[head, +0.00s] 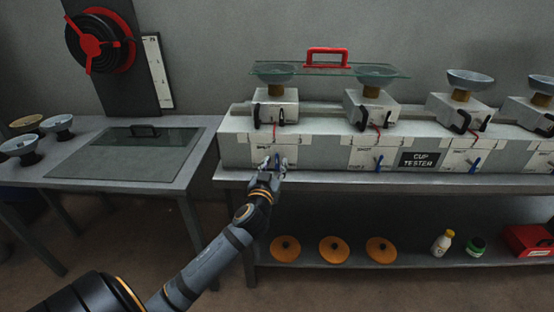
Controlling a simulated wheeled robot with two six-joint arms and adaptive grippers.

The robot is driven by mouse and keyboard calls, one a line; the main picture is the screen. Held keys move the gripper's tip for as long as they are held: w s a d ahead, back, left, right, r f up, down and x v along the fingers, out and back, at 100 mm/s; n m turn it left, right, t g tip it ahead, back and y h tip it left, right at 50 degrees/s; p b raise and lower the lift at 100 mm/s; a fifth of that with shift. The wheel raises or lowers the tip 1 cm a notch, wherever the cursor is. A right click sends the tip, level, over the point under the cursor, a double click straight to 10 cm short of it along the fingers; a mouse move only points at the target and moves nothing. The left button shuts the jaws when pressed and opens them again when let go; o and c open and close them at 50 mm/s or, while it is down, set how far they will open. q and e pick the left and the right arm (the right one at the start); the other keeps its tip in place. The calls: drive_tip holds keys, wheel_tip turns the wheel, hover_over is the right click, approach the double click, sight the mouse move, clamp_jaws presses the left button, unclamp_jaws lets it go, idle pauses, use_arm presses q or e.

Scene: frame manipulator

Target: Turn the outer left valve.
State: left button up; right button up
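The outer left valve (279,160) is a small blue handle on the white front panel below the leftmost cup stand. My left gripper (272,165) is right at this handle, with its fingers on either side of it or just in front. The fingers partly cover the handle, and I cannot tell whether they touch it. Other blue valve handles show to the right, one (379,162) under the second stand and one (475,164) under the third. My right gripper is out of the picture.
The cup tester bench (330,179) runs along the wall, with a glass plate (330,69) and red handle lying over the two left cups. Orange discs (334,249) and bottles stand on the lower shelf. A side table (110,178) with bowls is at left.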

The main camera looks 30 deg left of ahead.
sight(276, 161)
use_arm(q)
drive_tip(key=shift+x, duration=1.55)
clamp_jaws()
